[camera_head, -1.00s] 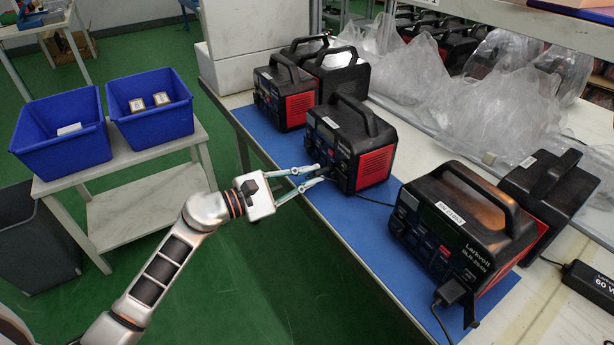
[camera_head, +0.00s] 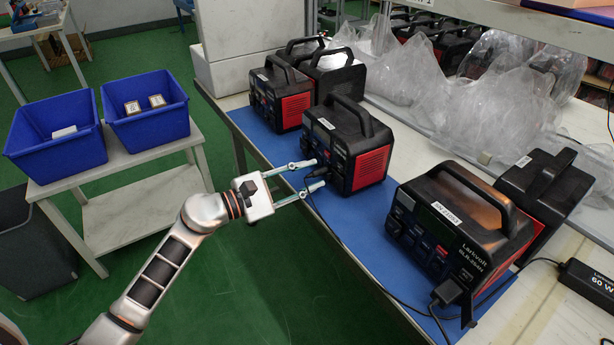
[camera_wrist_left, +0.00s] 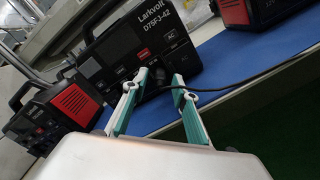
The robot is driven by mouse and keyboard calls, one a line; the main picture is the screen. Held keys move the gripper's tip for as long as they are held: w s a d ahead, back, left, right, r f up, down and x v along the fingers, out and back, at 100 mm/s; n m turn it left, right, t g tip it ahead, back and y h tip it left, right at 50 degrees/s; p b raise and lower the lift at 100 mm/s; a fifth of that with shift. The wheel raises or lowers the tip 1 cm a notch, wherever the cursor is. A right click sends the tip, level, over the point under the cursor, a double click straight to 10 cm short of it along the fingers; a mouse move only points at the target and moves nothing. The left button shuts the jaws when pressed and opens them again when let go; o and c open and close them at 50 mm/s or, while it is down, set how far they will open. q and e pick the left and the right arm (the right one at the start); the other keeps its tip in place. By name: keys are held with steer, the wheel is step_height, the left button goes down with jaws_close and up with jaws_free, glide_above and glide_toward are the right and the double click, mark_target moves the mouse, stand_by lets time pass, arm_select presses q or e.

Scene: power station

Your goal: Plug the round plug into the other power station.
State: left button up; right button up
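The middle power station (camera_head: 347,150), black with red side vents and a top handle, stands on the blue mat. It also shows in the left wrist view (camera_wrist_left: 150,42), labelled Larkvolt. The dark round plug (camera_head: 314,175) is at its lower front, with its cable hanging down; how deep it sits cannot be told. My left gripper (camera_head: 317,173) is open, its teal fingers apart on either side of the plug; the left wrist view also shows them spread (camera_wrist_left: 159,84). The nearer power station (camera_head: 455,225) has a black square plug (camera_head: 450,292) at its front. My right gripper is not in view.
Another station (camera_head: 282,95) stands behind the middle one. Thin cables cross the blue mat (camera_head: 365,225). Two blue bins (camera_head: 150,128) stand on a side table at left. Plastic bags (camera_head: 485,100) lie at the back right. Floor before the bench is clear.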

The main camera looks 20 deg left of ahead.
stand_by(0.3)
arm_select(q)
steer(key=v, duration=1.2)
steer(key=s+d+f+m+g+y+p, duration=0.1)
steer(key=s+d+f+m+y+p, duration=0.1)
steer(key=s+f+m, duration=0.4)
steer(key=s+d+f+m+g+y+p, duration=0.1)
steer(key=s+f+m+y+p, duration=0.3)
steer(key=s+m, duration=0.5)
steer(key=s+d+f+m+g+y+p, duration=0.1)
steer(key=s+d+f+m+y+p, duration=0.2)
steer(key=s, duration=0.7)
step_height(320, 180, down, 6)
steer(key=m+p, duration=0.2)
steer(key=m, duration=0.2)
steer(key=shift+s+d+m+p, duration=0.25)
steer(key=shift+d+m+p, duration=0.05)
steer(key=shift+d+m, duration=0.1)
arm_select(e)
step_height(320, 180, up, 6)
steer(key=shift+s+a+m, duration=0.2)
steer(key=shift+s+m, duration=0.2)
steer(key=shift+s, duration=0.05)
